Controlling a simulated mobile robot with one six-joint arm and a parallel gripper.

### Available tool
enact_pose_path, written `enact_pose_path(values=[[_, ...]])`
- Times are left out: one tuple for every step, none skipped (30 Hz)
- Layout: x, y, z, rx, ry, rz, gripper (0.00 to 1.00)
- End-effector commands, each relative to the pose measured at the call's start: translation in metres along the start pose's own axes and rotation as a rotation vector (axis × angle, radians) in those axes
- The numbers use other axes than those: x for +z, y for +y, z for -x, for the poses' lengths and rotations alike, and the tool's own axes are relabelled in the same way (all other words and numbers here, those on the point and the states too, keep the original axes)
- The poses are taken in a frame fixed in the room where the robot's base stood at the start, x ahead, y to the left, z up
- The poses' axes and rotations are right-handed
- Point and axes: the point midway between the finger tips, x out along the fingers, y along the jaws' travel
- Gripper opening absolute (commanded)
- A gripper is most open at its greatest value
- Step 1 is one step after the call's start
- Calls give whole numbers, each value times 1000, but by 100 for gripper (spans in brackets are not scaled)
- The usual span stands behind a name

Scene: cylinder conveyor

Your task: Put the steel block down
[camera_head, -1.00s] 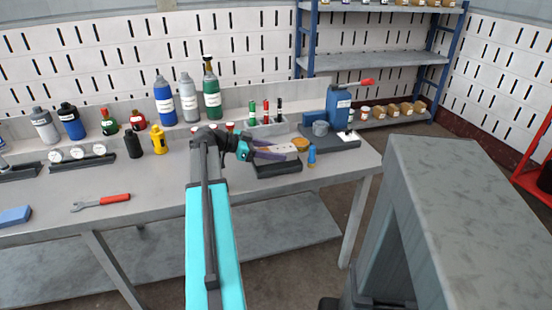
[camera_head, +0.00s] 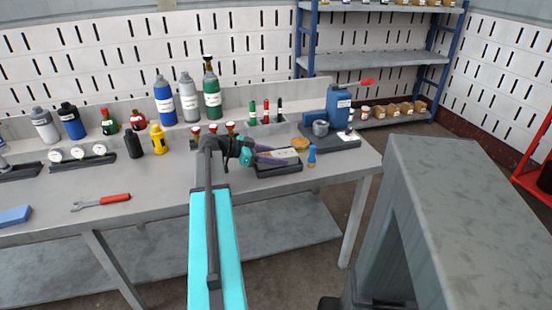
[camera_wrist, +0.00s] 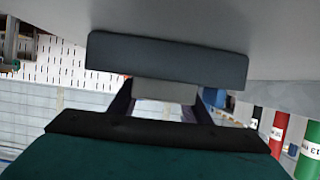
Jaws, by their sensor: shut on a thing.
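My gripper (camera_head: 277,155) reaches right from the arm over the back right of the workbench, at a black tray (camera_head: 277,170). In the wrist view its two dark fingers (camera_wrist: 163,106) stand either side of a light grey steel block (camera_wrist: 165,92) and are shut on it. The block's far end is at the dark grey tray bar (camera_wrist: 168,60); I cannot tell whether it touches. In the head view a pale piece, apparently the block, shows between the purple-tinted fingers just above the tray, its underside hidden.
An orange-brown round item (camera_head: 299,143) and a small blue bottle (camera_head: 311,156) stand close right of the tray. A blue press (camera_head: 338,108) stands behind right. Red, green and black markers (camera_head: 266,111) stand behind. Bottles line the back; a wrench (camera_head: 101,202) lies left.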

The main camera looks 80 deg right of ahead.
Motion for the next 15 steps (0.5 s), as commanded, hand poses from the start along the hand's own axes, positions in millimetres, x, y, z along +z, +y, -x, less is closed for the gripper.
enact_pose_path(values=[[1, 0, -1, 0, 2, 0, 10], [2, 0, -1, 0, 2, 0, 10], [2, 0, -1, -1, 2, 0, 10], [2, 0, -1, -1, 2, 0, 10], [2, 0, -1, -1, 2, 0, 10], [2, 0, -1, -1, 2, 0, 10], [2, 0, -1, -1, 2, 0, 10], [2, 0, -1, -1, 2, -1, 10], [2, 0, -1, -1, 2, 0, 10], [2, 0, -1, -1, 2, 0, 10], [3, 0, -1, -1, 2, -1, 10], [4, 0, -2, -1, 2, -1, 10], [4, 0, -2, 0, 0, 0, 47], [4, 0, -2, 0, 0, 0, 52], [4, 0, -2, 0, 0, 0, 59]])
